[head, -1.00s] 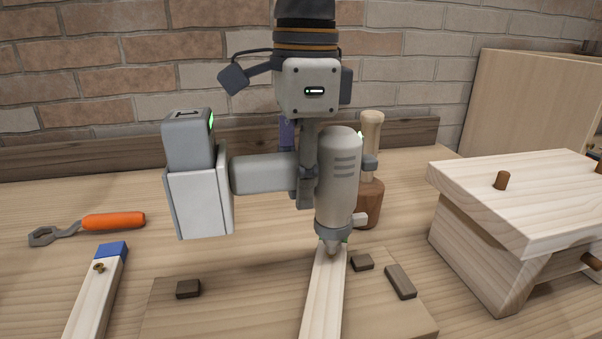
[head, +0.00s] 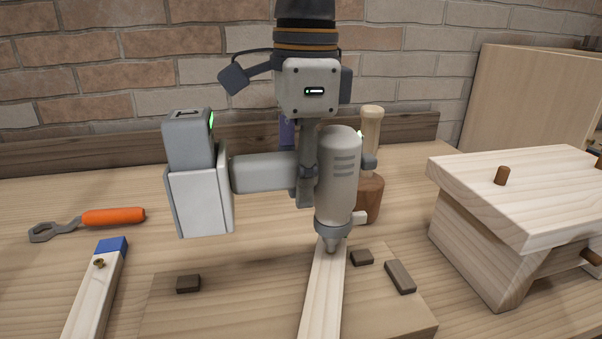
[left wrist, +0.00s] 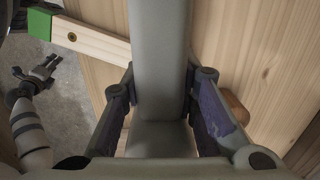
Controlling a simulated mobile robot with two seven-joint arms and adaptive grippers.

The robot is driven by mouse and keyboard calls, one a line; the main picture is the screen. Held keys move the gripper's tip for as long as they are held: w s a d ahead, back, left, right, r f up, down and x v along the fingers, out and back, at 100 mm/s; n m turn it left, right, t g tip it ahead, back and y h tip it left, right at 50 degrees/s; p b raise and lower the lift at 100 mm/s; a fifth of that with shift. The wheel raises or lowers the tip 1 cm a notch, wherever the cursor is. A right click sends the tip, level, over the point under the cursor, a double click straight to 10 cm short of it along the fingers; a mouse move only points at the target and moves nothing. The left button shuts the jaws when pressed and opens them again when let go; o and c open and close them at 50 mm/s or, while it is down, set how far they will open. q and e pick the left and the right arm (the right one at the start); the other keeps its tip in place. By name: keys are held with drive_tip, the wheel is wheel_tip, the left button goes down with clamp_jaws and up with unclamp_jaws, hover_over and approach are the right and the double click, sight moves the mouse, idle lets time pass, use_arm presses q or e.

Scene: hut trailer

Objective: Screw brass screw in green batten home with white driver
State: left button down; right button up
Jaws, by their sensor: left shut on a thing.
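My left gripper (head: 308,188) is shut on the handle of the pale grey-white driver (head: 338,178). The driver's body stands upright with its nose down at the far end of a pale batten (head: 323,300). No screw shows under the nose, and I cannot tell whether the nose touches one. In the left wrist view the driver's handle (left wrist: 160,55) fills the jaws. There, a batten with a green end (left wrist: 42,24) carries a brass screw (left wrist: 72,37); I cannot tell whether it is the batten under the driver. My right gripper (left wrist: 38,70) is open, low at the left.
A blue-ended batten (head: 95,285) with a brass screw lies left, near an orange-handled wrench (head: 112,217). Small dark blocks (head: 400,278) sit on a board (head: 230,305). A wooden-handled tool (head: 371,150) stands behind the driver. A wooden box (head: 500,235) stands right.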

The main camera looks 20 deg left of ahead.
use_arm(q)
drive_tip(key=shift+f, duration=0.25)
idle(0.7)
